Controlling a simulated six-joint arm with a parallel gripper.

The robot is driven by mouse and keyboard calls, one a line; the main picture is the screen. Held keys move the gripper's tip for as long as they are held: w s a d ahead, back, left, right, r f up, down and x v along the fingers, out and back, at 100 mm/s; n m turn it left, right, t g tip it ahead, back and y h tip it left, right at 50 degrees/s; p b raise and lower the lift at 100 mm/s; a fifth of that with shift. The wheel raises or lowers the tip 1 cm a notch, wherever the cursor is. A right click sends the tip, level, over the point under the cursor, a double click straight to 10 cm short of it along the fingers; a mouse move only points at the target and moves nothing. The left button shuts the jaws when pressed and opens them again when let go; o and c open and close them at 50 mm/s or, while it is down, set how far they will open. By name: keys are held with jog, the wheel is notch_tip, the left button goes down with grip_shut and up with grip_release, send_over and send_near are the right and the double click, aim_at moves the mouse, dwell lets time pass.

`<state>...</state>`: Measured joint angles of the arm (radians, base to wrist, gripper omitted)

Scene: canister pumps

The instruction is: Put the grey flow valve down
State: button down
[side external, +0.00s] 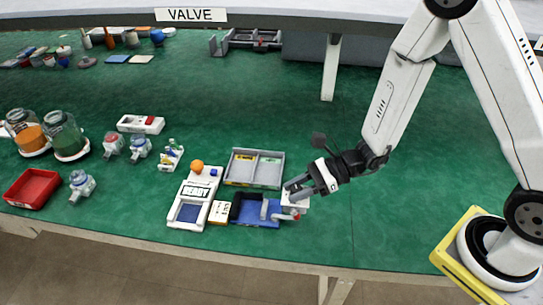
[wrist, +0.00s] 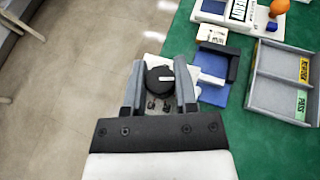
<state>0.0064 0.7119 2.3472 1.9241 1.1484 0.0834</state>
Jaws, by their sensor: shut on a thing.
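My gripper (side external: 297,187) is at the front edge of the green table, just right of the blue fixture (side external: 258,222). In the wrist view, my gripper (wrist: 161,86) is shut on a round dark-grey piece with a pale bar on top, the grey flow valve (wrist: 158,82). The valve sits between the fingertips. Its underside is hidden, so I cannot tell if it touches anything.
A grey two-compartment tray (side external: 254,183) stands behind the fixture, with REWORK and PASS labels in the wrist view. A white device (side external: 183,217) with an orange ball stands left. Jars, clear-and-grey pumps and a red bin (side external: 31,188) are farther left. Green table to the right is clear.

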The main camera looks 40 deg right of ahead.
jog(key=shift+w, duration=0.1)
jog(key=w+d+m+t+h, duration=0.3)
jog(key=w+d+m+t, duration=0.1)
jog(key=w+d, duration=0.5)
send_over(268, 172)
jog(key=shift+s+f, duration=0.15)
jog(key=shift+f, duration=2.25)
jog(key=shift+s+f, duration=0.1)
jog(key=shift+f, duration=2.25)
jog(key=shift+w+f, duration=0.1)
jog(key=shift+f, duration=0.05)
jog(key=shift+w+f, duration=0.15)
jog(key=shift+f, duration=1.5)
jog(key=shift+f, duration=0.1)
